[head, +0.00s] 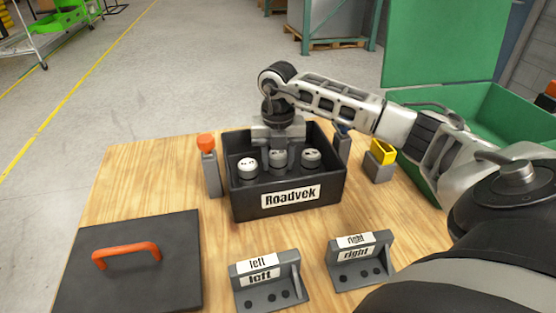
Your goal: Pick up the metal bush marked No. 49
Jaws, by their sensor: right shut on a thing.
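A black box labelled "Roadvek" (290,199) stands on the table. In it stand three metal bushes with pale tops: a left bush (248,168), a middle bush (278,160) and a right bush (311,160). Dark marks show on their tops, too small to read as numbers. My right gripper (279,151) reaches down into the box from above and is shut on the middle bush. The other two bushes stand free on either side. The finger contact is partly hidden. My left gripper is out of view.
A dark plate with an orange handle (127,254) lies at front left. Brackets marked left (265,283) and right (360,263) stand in front. Beside the box are an orange-capped post (210,172) and a yellow-topped block (378,166). A green bin (503,115) is at right.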

